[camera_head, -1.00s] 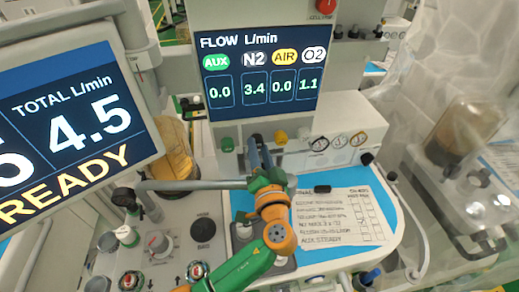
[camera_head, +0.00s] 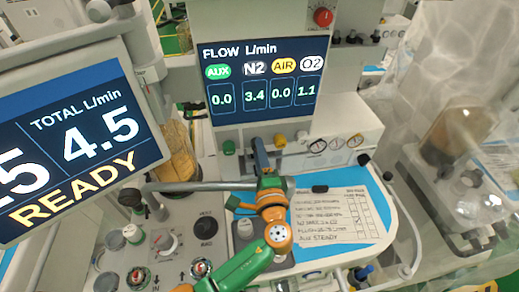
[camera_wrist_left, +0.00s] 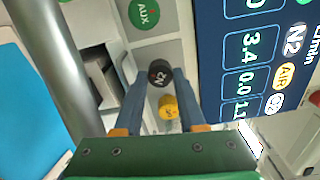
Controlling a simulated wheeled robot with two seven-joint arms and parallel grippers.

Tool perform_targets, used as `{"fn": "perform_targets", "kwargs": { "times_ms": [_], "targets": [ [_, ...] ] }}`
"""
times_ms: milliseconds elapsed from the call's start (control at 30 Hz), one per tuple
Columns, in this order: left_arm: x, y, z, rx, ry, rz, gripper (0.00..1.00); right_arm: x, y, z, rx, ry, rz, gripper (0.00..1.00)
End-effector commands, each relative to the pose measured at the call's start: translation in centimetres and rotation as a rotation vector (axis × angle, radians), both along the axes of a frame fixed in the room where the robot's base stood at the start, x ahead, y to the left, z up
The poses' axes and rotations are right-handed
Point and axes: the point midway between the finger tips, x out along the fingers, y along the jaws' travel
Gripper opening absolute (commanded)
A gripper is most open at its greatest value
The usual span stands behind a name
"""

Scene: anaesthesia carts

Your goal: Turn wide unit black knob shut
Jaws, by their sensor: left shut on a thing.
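The black knob (camera_wrist_left: 160,72) marked N2 shows in the left wrist view, between the green AUX knob (camera_wrist_left: 144,13) and the yellow knob (camera_wrist_left: 168,107). My left gripper (camera_wrist_left: 161,82) is shut on it, one finger on each side. In the head view my left gripper (camera_head: 260,152) reaches up to the panel under the flow screen (camera_head: 262,80) and hides the black knob. That screen reads AUX 0.0, N2 3.4, AIR 0.0, O2 1.1. My right gripper is not in view.
The green knob (camera_head: 228,147) and yellow knob (camera_head: 281,140) stand close on either side of my fingers. A grey horizontal bar (camera_head: 180,187) runs left of my wrist. A large monitor (camera_head: 75,140) reading 4.5 stands at left. A paper sheet (camera_head: 335,215) lies on the blue worktop.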

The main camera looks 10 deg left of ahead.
Motion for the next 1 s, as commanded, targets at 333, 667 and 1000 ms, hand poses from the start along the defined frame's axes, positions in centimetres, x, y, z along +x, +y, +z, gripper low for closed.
{"fn": "perform_targets", "kwargs": {
  "times_ms": [333, 667, 1000],
  "targets": [
    [0.0, 0.0, 0.4, 0.301, 0.124, 0.001, 0.00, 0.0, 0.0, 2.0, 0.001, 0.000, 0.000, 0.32],
    [0.1, 0.0, 0.5, 0.590, 0.243, 0.001, 0.00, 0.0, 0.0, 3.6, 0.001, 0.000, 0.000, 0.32],
    [0.1, -0.1, 0.5, 0.888, 0.367, 0.002, 0.00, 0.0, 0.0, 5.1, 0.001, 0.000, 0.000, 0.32]
  ]
}}
